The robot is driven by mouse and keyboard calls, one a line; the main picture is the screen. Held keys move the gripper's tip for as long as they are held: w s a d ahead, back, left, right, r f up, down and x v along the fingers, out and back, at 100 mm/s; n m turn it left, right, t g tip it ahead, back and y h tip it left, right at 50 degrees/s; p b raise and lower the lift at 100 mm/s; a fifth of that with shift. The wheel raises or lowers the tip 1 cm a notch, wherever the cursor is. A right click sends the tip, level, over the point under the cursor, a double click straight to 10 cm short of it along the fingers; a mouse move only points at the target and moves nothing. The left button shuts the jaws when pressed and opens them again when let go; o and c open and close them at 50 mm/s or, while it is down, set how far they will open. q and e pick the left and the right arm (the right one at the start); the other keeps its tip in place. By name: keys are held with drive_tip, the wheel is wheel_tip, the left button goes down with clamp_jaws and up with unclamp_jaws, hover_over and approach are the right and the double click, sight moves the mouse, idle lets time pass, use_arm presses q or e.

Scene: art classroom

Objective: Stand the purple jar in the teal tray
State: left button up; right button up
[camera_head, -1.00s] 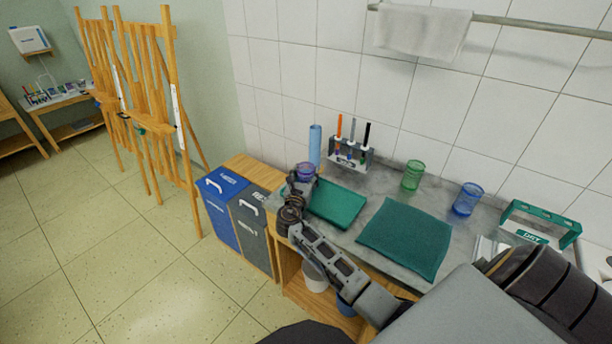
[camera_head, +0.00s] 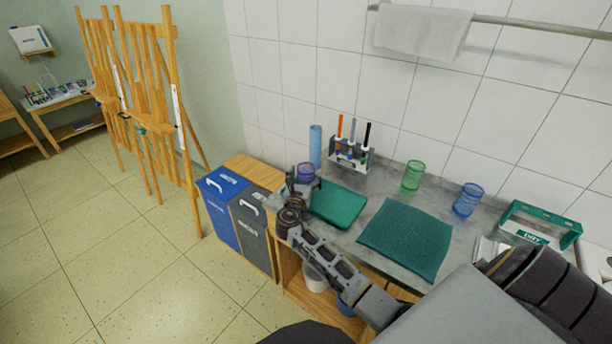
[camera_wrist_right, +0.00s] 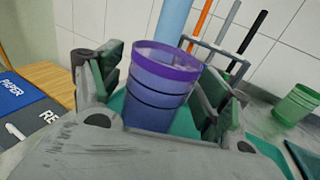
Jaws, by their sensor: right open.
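The purple jar (camera_head: 306,171) stands at the left end of the teal tray (camera_head: 340,206) on the counter. My right gripper (camera_head: 303,184) is around the jar. In the right wrist view the jar (camera_wrist_right: 160,88) is between the spread fingers (camera_wrist_right: 162,82), with its open rim up. Teal tray surface (camera_wrist_right: 186,123) shows on both sides of the jar there. The jar's base is hidden by the gripper body, so its contact with the tray floor cannot be seen. My left gripper is in neither view.
A blue cylinder (camera_head: 315,146) and a pen rack (camera_head: 350,154) stand behind the tray. A teal cloth (camera_head: 405,238) lies right of it. A green cup (camera_head: 412,175), a blue cup (camera_head: 467,199) and a teal-white holder (camera_head: 540,222) stand farther right. Bins (camera_head: 222,205) are at left.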

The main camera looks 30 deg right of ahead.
drive_tip(key=v, duration=1.1)
drive_tip(key=shift+s+r, duration=0.1)
idle(0.5)
